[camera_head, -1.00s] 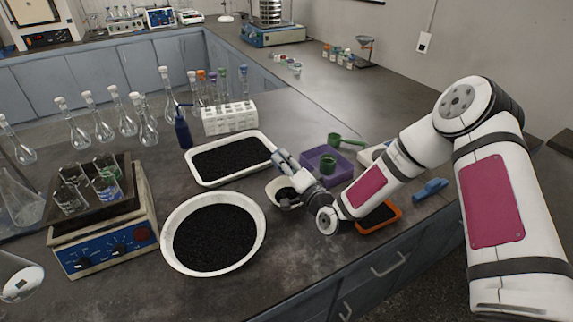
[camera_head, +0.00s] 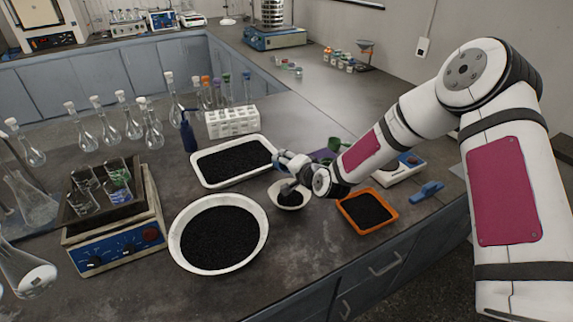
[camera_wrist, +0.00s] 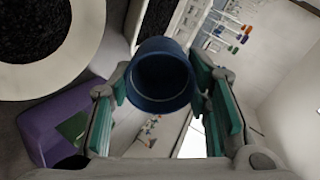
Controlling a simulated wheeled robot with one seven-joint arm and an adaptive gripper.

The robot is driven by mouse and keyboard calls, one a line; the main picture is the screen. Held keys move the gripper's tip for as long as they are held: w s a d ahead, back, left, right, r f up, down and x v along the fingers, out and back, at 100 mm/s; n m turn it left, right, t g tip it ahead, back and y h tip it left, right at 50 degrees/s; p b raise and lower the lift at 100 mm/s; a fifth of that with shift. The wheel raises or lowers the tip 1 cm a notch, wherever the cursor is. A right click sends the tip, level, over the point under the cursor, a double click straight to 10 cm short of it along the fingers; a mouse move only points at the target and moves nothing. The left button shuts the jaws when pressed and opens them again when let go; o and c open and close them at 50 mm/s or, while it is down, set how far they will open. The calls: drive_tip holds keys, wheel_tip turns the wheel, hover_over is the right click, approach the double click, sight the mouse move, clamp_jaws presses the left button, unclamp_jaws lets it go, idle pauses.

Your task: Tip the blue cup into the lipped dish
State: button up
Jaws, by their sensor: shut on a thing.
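The blue cup (camera_wrist: 162,98) is held between the fingers of my gripper (camera_head: 288,166) in the wrist view. It is tilted, with its dark mouth turned toward the camera; I cannot tell what is inside. In the head view the cup does not show clearly. The small pale lipped dish (camera_head: 274,199) stands on the bench right below my gripper, with dark material in it. A pale round rim around black grains (camera_wrist: 84,60) fills the upper left of the wrist view, beside the cup; it appears to be this dish.
A large round white bowl (camera_head: 262,244) and a rectangular white tray (camera_head: 200,179), both with black grains, stand close by. An orange tray (camera_head: 372,228) lies to the right. A purple container (camera_wrist: 45,120) is partly hidden behind my gripper in the head view.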

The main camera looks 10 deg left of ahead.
drive_tip(key=shift+w+a+r+g+h, duration=0.15)
drive_tip(key=shift+r+g+h, duration=0.15)
drive_tip(key=shift+g+h, duration=0.35)
drive_tip(key=shift+w+a+g+h, duration=0.15)
drive_tip(key=shift+g+h, duration=0.3)
drive_tip(key=shift+g, duration=0.5)
drive_tip(key=shift+r+g, duration=0.1)
drive_tip(key=shift+g, duration=0.2)
drive_tip(key=shift+h, duration=0.3)
drive_tip(key=shift+w+a+r+g+b, duration=0.1)
drive_tip(key=shift+a+r+g+b, duration=0.05)
drive_tip(key=shift+g+b, duration=0.35)
drive_tip(key=shift+g+h, duration=0.4)
drive_tip(key=shift+h, duration=0.1)
drive_tip(key=shift+w+g+h+b, duration=0.2)
drive_tip(key=shift+g+h+b, duration=0.3)
drive_tip(key=shift+g+b, duration=0.35)
drive_tip(key=shift+s+b, duration=0.15)
drive_tip(key=shift+b, duration=0.25)
